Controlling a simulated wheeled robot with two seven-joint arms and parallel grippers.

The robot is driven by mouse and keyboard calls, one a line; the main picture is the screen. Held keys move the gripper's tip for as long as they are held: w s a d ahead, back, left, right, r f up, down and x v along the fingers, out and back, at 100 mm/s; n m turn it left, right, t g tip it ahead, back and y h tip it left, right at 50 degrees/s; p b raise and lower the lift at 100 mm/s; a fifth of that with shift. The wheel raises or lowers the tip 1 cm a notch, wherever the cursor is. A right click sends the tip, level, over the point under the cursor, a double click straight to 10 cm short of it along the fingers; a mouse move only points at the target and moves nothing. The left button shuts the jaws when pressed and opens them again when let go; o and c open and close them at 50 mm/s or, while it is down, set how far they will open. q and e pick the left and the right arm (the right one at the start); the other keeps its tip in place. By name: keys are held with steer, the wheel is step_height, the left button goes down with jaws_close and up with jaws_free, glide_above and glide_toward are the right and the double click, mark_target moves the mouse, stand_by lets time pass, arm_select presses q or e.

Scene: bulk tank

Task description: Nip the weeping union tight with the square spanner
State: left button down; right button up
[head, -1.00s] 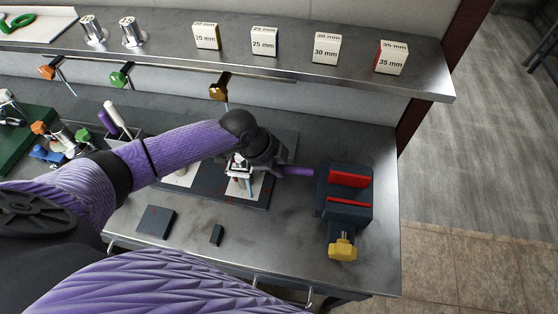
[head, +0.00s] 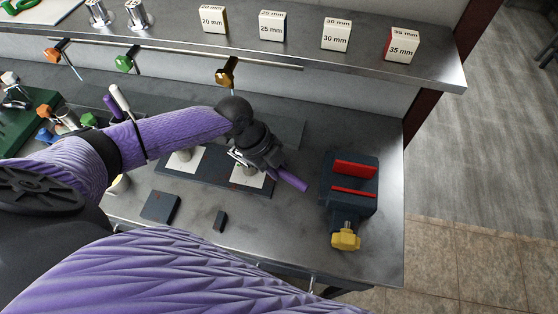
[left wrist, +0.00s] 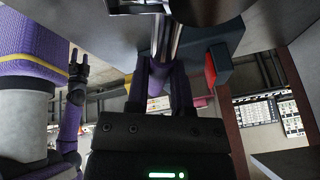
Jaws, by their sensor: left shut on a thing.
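My left gripper (head: 270,165) is over the right part of the dark fitting plate (head: 215,175), shut on a tool whose purple handle (head: 292,180) sticks out to the lower right. I take it for the spanner; its head is hidden by the hand. Two white pads lie on the plate; a metal fitting (head: 184,156) stands on the left pad, and the right pad (head: 246,178) is partly covered by the gripper. Which union weeps I cannot tell. In the left wrist view a shiny metal cylinder (left wrist: 165,38) is beyond the fingers. My right gripper (left wrist: 77,75) shows there, open and empty.
A dark vise (head: 347,185) with red jaws and a yellow knob stands at the right. A dark square block (head: 160,207) and a small block (head: 220,221) lie in front. Marked size boxes (head: 272,26) line the shelf. Bare bench lies between plate and vise.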

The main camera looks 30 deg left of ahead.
stand_by(0.3)
arm_select(q)
steer(key=shift+w+r+p, duration=0.1)
steer(key=shift+w+p, duration=0.05)
steer(key=shift+p, duration=0.15)
step_height(320, 180, up, 2)
steer(key=shift+r+p, duration=0.1)
steer(key=shift+p, duration=0.95)
step_height(320, 180, up, 2)
steer(key=shift+r+p, duration=0.15)
steer(key=shift+p, duration=0.9)
steer(key=shift+r+p, duration=1.15)
steer(key=shift+r, duration=0.1)
steer(key=shift+f, duration=0.1)
